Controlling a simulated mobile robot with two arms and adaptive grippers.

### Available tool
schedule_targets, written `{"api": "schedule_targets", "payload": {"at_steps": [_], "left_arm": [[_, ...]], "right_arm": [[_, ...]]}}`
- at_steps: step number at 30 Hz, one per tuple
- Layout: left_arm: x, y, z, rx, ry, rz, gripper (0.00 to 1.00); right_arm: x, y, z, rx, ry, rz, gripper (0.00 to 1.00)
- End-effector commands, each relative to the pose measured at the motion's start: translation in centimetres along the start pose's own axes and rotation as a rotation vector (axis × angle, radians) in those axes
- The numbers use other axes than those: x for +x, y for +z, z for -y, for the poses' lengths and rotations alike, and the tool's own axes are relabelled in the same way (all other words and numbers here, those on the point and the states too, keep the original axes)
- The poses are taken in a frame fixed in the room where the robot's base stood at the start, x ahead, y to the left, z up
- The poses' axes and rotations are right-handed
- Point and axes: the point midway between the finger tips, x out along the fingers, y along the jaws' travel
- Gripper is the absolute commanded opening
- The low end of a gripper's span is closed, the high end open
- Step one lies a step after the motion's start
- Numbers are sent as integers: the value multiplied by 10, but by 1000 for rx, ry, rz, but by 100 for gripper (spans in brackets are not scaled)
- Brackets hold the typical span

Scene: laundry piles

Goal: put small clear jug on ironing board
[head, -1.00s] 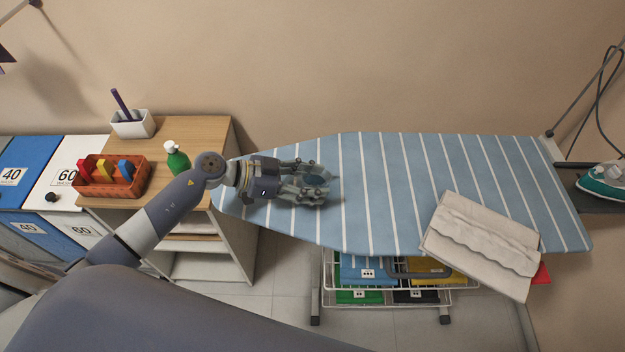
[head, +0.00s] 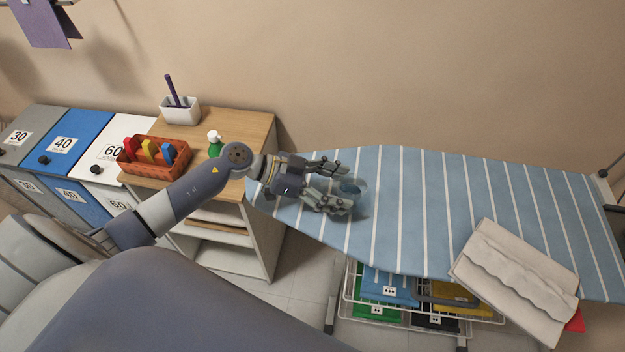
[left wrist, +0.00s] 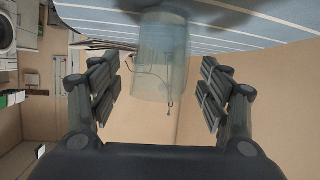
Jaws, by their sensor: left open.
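The small clear jug (head: 352,188) is at the left part of the blue striped ironing board (head: 425,215). In the left wrist view the jug (left wrist: 160,60) is see-through, with its base against the board (left wrist: 240,35), which lies along the top of that picture. My left gripper (head: 340,187) is open at the jug. Its fingers stand on either side of the jug with a gap at each side in the left wrist view. Part of the jug is hidden by the fingers in the head view. My right gripper is not in view.
A folded cream cloth (head: 515,278) lies on the board's right part, over its front edge. A wooden cabinet (head: 245,130) at left carries an orange basket (head: 150,168), a green bottle (head: 214,146) and a white pen cup (head: 180,112). The board's middle is clear.

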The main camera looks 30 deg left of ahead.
Motion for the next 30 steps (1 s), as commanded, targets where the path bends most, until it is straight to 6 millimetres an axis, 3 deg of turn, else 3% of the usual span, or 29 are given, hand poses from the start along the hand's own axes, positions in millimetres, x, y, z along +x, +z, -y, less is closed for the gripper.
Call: {"api": "schedule_targets", "payload": {"at_steps": [9, 15, 30], "left_arm": [[-63, 4, 0, 0, -1, 5, 70], [-86, 2, 0, 0, 0, 2, 70], [-92, 0, 0, 0, 0, -1, 70]], "right_arm": [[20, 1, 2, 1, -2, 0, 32], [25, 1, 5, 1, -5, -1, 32], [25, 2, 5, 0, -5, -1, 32]]}}
